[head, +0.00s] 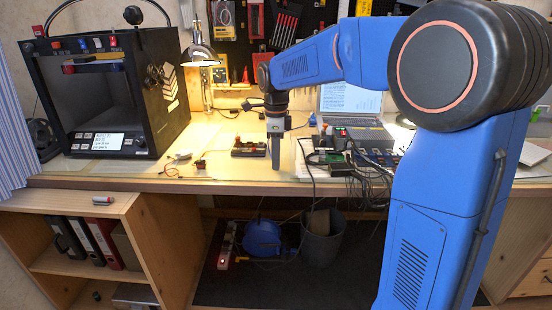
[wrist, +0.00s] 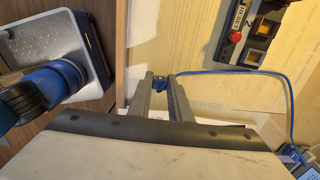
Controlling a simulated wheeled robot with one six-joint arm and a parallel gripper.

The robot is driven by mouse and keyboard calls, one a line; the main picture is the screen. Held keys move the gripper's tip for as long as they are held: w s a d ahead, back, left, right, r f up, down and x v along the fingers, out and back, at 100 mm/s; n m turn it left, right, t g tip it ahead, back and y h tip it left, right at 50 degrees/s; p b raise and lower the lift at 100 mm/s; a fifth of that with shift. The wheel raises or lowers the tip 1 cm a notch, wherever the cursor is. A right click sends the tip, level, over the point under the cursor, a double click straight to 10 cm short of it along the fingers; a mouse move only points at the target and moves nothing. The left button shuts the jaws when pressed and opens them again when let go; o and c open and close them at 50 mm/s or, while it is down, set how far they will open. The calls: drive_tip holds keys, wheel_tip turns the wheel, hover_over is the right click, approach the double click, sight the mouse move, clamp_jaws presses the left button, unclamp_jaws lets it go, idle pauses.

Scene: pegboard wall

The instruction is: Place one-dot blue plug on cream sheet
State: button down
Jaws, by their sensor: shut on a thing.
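My gripper (head: 276,165) points down at the front edge of the desk, left of the wired electronics. In the wrist view its two grey fingers (wrist: 160,84) are closed around a small blue plug (wrist: 161,85). The plug's dots cannot be made out. A blue cable (wrist: 287,88) runs from the plug to the right and curves back toward me. A pale cream sheet-like surface (wrist: 185,45) with faint markings lies beyond the fingertips; its exact borders are unclear. In the head view the plug is too small to tell.
A black switch box (head: 249,147) with a red button stands behind the gripper; it also shows in the wrist view (wrist: 240,40). Tangled wires and boards (head: 350,155) lie to the right. A printer (head: 105,95) stands at left. Small parts (head: 185,160) lie between.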

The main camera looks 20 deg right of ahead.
drive_tip(key=shift+f, duration=0.1)
drive_tip(key=c, duration=1.6)
unclamp_jaws()
drive_tip(key=shift+c, duration=0.2)
wheel_tip(320, 180, up, 12)
drive_tip(key=s+d+f+n+t, duration=0.1)
drive_tip(key=s+d+f+n, duration=0.1)
drive_tip(key=s+n, duration=0.5)
drive_tip(key=s+d+f+n+t, duration=0.1)
drive_tip(key=s+d+n, duration=0.2)
drive_tip(key=s, duration=0.7)
drive_tip(key=s+d+f+n+t, duration=0.2)
drive_tip(key=s+f+n, duration=0.9)
drive_tip(key=s, duration=0.5)
drive_tip(key=shift+s+d+f+n+t, duration=0.2)
drive_tip(key=shift+s+f+n+t, duration=0.15)
drive_tip(key=shift+f, duration=0.85)
